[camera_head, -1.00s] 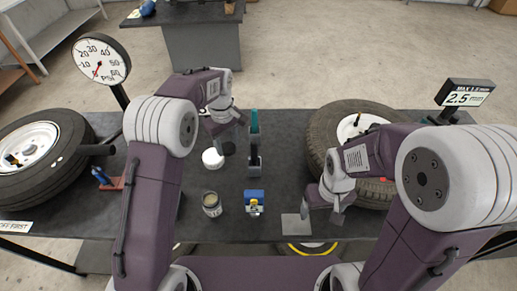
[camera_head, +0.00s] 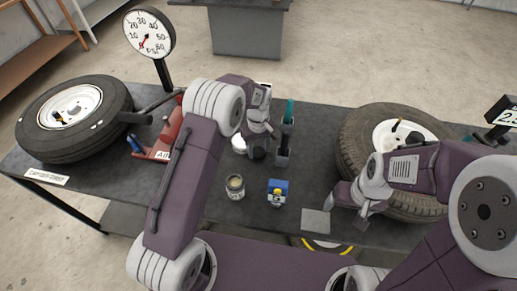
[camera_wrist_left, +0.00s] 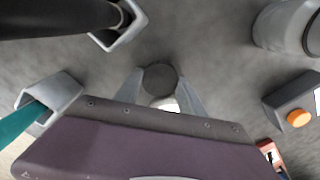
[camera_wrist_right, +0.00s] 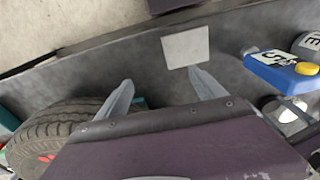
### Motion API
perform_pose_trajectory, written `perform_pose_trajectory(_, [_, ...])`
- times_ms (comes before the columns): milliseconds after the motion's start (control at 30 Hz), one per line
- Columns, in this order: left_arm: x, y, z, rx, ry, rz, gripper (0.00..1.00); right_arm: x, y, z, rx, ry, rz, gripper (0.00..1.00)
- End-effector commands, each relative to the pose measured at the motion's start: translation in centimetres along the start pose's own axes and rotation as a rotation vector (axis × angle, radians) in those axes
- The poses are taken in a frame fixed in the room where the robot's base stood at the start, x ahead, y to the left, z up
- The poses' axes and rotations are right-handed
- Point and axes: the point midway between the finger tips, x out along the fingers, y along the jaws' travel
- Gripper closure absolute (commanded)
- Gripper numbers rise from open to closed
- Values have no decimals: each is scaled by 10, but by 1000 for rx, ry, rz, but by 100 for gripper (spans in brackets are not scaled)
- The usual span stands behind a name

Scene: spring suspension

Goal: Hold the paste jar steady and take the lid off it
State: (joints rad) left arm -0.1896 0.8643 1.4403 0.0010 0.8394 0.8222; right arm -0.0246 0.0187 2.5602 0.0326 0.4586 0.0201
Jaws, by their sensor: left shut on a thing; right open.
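A small jar (camera_head: 235,187) with a pale label and a brownish top, apparently the paste jar, stands upright near the table's front. It looks like the pale cylinder (camera_wrist_left: 285,27) in the left wrist view. I cannot tell whether its top is a lid. Neither gripper touches it. My left gripper (camera_head: 258,140) is beyond it, shut on a dark round thing (camera_wrist_left: 159,78) low over the table. That thing could be a lid; this is unclear. A white round thing (camera_head: 238,144) is close beside it. My right gripper (camera_wrist_right: 160,92) is open and empty, by the right wheel.
A blue item with a yellow knob (camera_head: 278,188) stands right of the jar. A teal-handled tool (camera_head: 289,112) stands in a holder close right of my left gripper. A grey square plate (camera_head: 316,222) lies near the front edge.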

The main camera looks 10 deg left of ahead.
Motion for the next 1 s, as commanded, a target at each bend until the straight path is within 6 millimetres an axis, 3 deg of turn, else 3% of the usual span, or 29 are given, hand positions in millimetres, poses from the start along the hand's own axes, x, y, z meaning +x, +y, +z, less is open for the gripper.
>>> perform_pose_trajectory(300, [3, 0, 0, 0, 1, 1, 100, 2, 0, 0, 0, 0, 0, 21])
perform_pose_trajectory(333, [3, 0, 0, 0, 1, 1, 48, 1, 0, 0, 0, 0, 0, 21])
perform_pose_trajectory(400, [2, 0, 0, 0, 1, 1, 32, 1, 0, 0, 0, 0, 0, 21])
perform_pose_trajectory(767, [-2, 1, -1, 0, 2, 2, 32, -1, 0, 0, 0, 0, 0, 21])
perform_pose_trajectory(867, [-15, 1, -1, 0, 4, 4, 32, 0, 0, 0, 0, 0, 0, 21])
perform_pose_trajectory(1000, [-52, 1, -1, 0, 6, 6, 32, 1, 0, 0, 0, 0, 0, 21])
